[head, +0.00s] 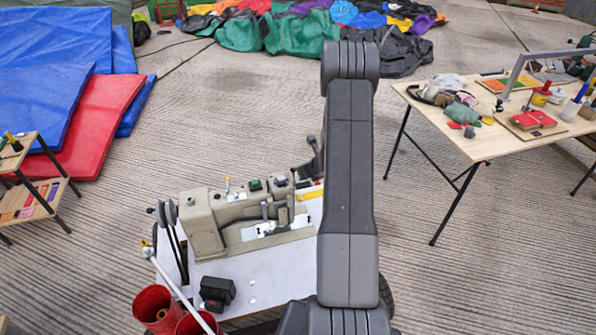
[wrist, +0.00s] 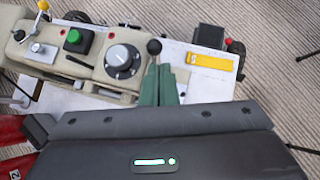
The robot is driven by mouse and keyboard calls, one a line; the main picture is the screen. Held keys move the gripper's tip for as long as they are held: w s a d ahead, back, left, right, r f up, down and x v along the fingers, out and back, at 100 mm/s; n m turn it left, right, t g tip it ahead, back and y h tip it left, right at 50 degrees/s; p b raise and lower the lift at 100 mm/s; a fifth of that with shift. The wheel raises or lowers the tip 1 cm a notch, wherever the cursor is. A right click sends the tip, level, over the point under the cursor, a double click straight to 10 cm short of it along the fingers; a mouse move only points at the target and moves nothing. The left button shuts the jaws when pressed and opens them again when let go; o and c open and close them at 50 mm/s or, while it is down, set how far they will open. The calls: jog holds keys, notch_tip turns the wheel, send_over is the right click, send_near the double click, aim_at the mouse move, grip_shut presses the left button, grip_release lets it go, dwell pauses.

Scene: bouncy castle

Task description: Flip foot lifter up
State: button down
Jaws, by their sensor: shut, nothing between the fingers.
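The beige sewing machine (head: 205,215) stands on a white-topped table (head: 240,288); its head also shows in the wrist view (wrist: 90,62). A black ball knob (wrist: 154,46), which may be the end of the foot lifter, shows just beyond my fingertips. Its lever is hidden behind the fingers. My gripper (wrist: 160,68) is shut and empty, its greenish fingers side by side just below the knob in the picture. I cannot tell whether they touch it. In the head view my arm covers the machine's right end, and the fingers cannot be made out clearly.
On the machine's head are a grey dial (wrist: 122,58), a green button (wrist: 77,41) and a yellow-tipped lever (wrist: 42,6). A yellow strip (wrist: 209,61) lies on the table beside the head. Red buckets (head: 158,308) stand at the front left. A wooden table (head: 480,150) is at right.

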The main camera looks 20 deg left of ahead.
jog(key=s+d+r, duration=0.2)
jog(key=d+r, duration=0.2)
jog(key=r, duration=0.5)
jog(key=shift+s+d+r, duration=0.15)
jog(key=shift+s+d, duration=0.2)
jog(key=shift+d, duration=0.05)
jog(key=a+f+y+b, duration=0.1)
jog(key=a+f+b, duration=0.3)
jog(key=f, duration=0.7)
jog(key=b, duration=0.2)
jog(key=shift+w+a+f+t+b, duration=0.15)
jog(key=shift+f+t+b, duration=0.15)
jog(key=shift+f+t, duration=0.1)
jog(key=shift+r, duration=0.1)
jog(key=shift+r+p, duration=0.3)
jog(key=shift+p, duration=0.15)
